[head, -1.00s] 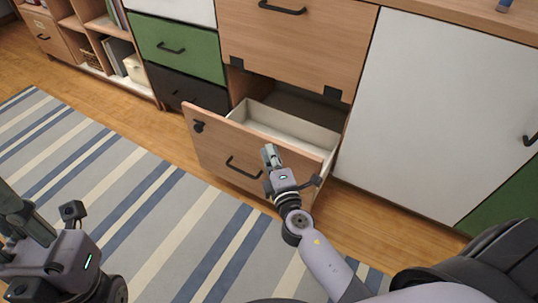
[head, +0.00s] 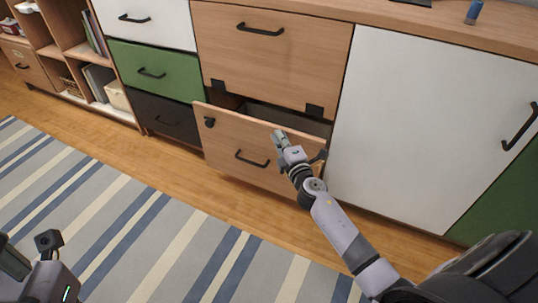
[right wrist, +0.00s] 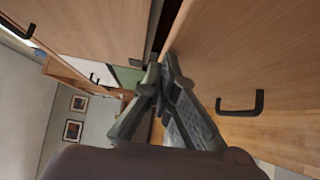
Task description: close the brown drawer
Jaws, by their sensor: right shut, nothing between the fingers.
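The brown drawer (head: 225,148) is the low wood-front drawer with a black handle, and it stands partly open. A dark gap shows above its front. In the right wrist view its front (right wrist: 250,50) fills the upper right. My right gripper (head: 280,138) is shut and empty at the upper edge of the drawer front, right of the handle. In the right wrist view its fingertips (right wrist: 163,68) meet by the gap at the drawer's edge; I cannot tell whether they touch it. My left gripper (head: 15,265) is partly cut off at the lower left, away from the drawer.
A brown flap panel (head: 270,65) is above the drawer. A white door (head: 420,120) is to its right, with green (head: 155,75) and black drawers (head: 160,118) to its left. A striped rug (head: 130,220) lies on the open wooden floor in front.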

